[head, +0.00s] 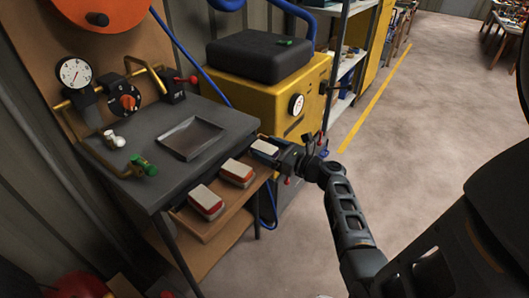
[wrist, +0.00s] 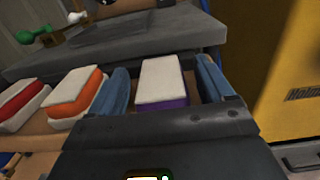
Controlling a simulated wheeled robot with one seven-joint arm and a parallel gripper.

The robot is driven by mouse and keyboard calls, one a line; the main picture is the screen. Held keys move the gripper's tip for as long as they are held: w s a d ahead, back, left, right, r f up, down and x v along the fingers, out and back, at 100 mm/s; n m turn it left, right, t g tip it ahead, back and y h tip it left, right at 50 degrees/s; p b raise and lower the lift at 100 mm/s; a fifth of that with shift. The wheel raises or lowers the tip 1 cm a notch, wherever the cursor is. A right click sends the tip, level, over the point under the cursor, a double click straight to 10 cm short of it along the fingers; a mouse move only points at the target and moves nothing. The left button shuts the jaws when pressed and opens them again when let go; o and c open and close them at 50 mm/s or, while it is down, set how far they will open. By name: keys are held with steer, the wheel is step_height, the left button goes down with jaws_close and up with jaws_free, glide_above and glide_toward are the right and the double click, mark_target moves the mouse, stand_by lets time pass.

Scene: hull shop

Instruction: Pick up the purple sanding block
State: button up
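The purple sanding block (wrist: 163,83) has a pale top and purple sides. In the wrist view it lies between the two blue finger pads of my gripper (wrist: 161,90), with a visible gap to the right pad and a narrower one to the left. My gripper is open around it. In the head view the block's pale top (head: 265,146) shows at the right end of the wooden drawer, with my gripper (head: 277,154) at it. The block's lower part is hidden there.
An orange block (head: 237,173) and a red block (head: 206,201) lie to the left in the open drawer (head: 222,222). The grey workbench top (head: 222,119) overhangs behind. A yellow cabinet (head: 262,97) stands close on the right. The floor (head: 400,150) farther right is clear.

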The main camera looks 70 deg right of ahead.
steer(key=c, duration=0.9)
steer(key=shift+r, duration=0.15)
steer(key=shift+c, duration=0.2)
